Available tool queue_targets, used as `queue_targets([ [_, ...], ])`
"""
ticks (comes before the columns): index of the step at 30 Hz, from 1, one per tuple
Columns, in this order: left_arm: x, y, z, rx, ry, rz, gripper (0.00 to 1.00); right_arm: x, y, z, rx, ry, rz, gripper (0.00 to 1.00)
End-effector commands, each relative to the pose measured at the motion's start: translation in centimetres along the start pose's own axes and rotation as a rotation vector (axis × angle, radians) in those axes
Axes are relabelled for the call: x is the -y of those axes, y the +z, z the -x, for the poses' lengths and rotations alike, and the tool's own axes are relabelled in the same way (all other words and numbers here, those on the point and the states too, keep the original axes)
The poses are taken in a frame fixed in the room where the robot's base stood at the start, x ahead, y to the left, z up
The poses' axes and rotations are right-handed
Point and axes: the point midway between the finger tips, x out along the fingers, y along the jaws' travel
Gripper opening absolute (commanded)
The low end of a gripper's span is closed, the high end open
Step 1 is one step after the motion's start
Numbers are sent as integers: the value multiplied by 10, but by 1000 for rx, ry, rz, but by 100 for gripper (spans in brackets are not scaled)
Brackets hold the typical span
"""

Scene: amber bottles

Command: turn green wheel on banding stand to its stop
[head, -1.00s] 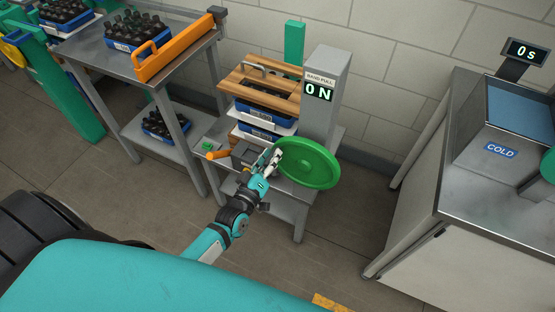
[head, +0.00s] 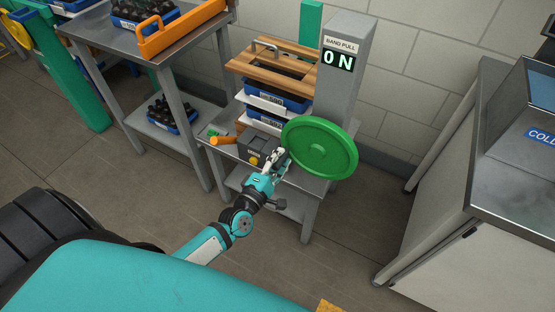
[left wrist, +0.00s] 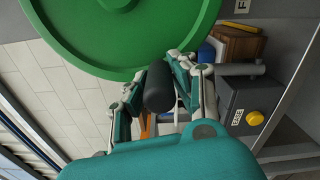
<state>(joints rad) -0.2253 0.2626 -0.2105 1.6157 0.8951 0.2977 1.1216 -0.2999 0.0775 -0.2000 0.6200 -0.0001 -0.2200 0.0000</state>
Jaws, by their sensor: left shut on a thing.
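The green wheel (head: 320,147) is a large disc on the front of the grey banding stand (head: 345,75). Its face also fills the top of the left wrist view (left wrist: 128,30). My left gripper (head: 277,159) is at the wheel's lower left edge. In the left wrist view its fingers are shut on the wheel's black handle (left wrist: 158,88), one on each side. The fingers hide the handle in the head view. The stand's display (head: 338,60) reads "0 N" under "BAND PULL". My right gripper is not in view.
Wooden boards with a metal handle (head: 275,58) lie over blue crates behind the gripper. A grey box with a yellow button (head: 254,160) and an orange handle (head: 222,140) sit close left. A steel unit (head: 520,160) stands right; bare floor lies between.

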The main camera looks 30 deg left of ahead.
Motion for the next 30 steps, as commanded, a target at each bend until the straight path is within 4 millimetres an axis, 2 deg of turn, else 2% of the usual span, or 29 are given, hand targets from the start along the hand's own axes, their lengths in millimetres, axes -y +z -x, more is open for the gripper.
queue_targets([
  [1,13,-1,1,-1,-5,45,0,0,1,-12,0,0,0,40],
  [3,19,0,1,-1,-5,113,0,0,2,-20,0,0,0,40],
  [12,44,13,1,-2,-7,397,0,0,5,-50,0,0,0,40],
  [21,63,32,2,-2,-9,682,0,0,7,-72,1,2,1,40],
  [30,77,57,2,-2,-14,672,0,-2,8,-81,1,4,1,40],
])
